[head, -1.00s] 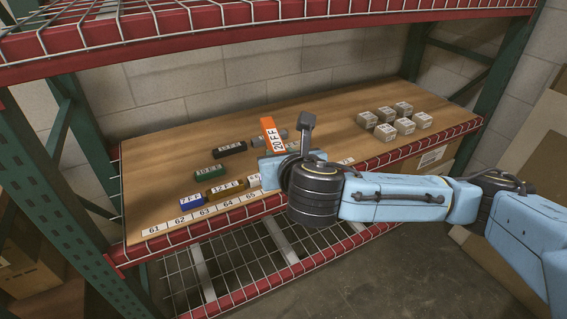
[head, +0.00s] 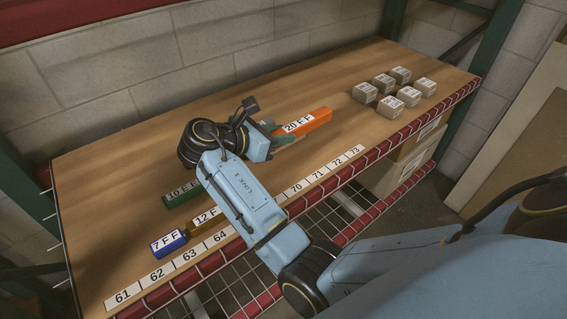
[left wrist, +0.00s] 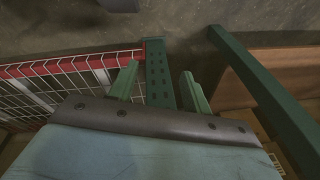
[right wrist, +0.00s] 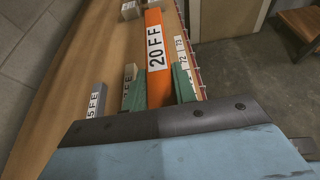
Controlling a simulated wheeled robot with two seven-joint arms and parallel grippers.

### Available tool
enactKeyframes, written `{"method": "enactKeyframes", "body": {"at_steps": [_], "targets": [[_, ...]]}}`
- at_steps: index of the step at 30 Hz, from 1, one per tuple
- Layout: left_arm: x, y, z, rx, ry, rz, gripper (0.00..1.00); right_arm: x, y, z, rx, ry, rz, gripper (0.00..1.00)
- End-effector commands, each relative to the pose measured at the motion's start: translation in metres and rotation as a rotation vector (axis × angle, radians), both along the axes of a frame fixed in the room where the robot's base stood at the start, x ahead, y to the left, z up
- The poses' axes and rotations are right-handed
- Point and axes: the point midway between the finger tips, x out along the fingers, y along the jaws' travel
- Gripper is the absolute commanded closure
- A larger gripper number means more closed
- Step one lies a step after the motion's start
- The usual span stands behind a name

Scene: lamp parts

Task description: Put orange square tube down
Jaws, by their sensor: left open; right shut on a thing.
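The orange square tube (head: 304,122), labelled 20 F F, lies level over the wooden shelf, pointing right. My right gripper (head: 285,136) is shut on its near end. In the right wrist view the orange square tube (right wrist: 155,60) sits between the two green fingers of my right gripper (right wrist: 158,88). I cannot tell whether the tube touches the board. My left gripper (left wrist: 157,85) shows only in its wrist view, open and empty, in front of a green rack post.
A green tube (head: 182,196), a brown tube (head: 206,221) and a blue tube (head: 168,243) lie at the left. Several small grey boxes (head: 390,106) stand at the right. Numbered labels (head: 190,255) line the front edge. A grey tube (right wrist: 94,102) shows in the right wrist view.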

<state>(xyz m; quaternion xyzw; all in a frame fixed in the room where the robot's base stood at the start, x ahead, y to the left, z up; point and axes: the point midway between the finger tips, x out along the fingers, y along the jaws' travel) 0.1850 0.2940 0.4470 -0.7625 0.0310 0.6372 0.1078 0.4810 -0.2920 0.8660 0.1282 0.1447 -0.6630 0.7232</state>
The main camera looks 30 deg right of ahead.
Motion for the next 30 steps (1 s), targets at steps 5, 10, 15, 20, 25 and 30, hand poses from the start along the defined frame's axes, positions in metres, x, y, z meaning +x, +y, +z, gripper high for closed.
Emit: {"method": "enactKeyframes", "body": {"at_steps": [5,10,15,20,25,30], "targets": [[0.013,-0.003,0.015,-0.001,-0.017,0.004,0.51,-0.003,0.001,-0.022,-0.002,-0.001,-0.012,0.99],[0.028,-0.015,0.038,-0.015,-0.036,0.006,0.51,-0.003,0.0,-0.047,-0.003,-0.002,-0.011,0.99],[0.034,-0.027,0.056,-0.028,-0.044,0.005,0.51,-0.003,0.0,-0.062,-0.003,-0.004,-0.011,0.99],[0.037,-0.031,0.064,-0.033,-0.048,0.005,0.51,-0.002,0.0,-0.067,-0.003,-0.005,-0.01,0.99],[0.041,-0.04,0.08,-0.047,-0.06,0.004,0.51,-0.003,0.0,-0.084,-0.003,-0.003,-0.01,0.99],[0.044,-0.049,0.1,-0.059,-0.071,0.004,0.51,-0.002,0.0,-0.099,-0.003,-0.003,-0.009,0.99]]}}
